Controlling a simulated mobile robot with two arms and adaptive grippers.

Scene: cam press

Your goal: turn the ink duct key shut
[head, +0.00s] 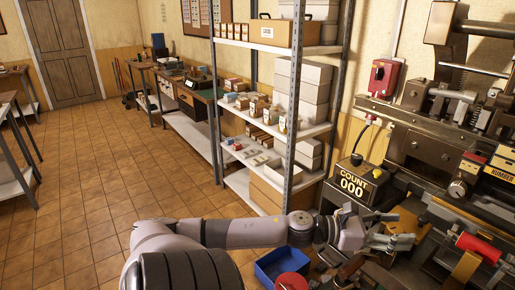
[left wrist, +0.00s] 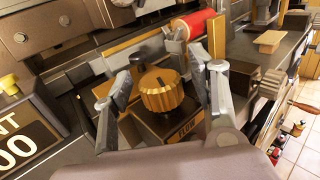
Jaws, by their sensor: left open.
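The key appears to be the gold ribbed knob (left wrist: 161,91) with a dark line on its top, in the middle of the left wrist view. It sits on a dark block with a partly readable label plate (left wrist: 187,129). My left gripper (left wrist: 164,72) is open, with one finger on each side of the knob. Whether either finger touches it I cannot tell. In the head view my left gripper (head: 396,236) is over the press bed at the lower right, and I cannot make out the knob there. My right gripper is not in view.
A counter box reading COUNT 000 (head: 357,182) stands left of the press, with a red switch box (head: 382,77) above it. A red cylinder (head: 479,247) lies close to the left gripper. A blue bin (head: 281,266) is below my left arm. Shelving (head: 288,120) stands behind.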

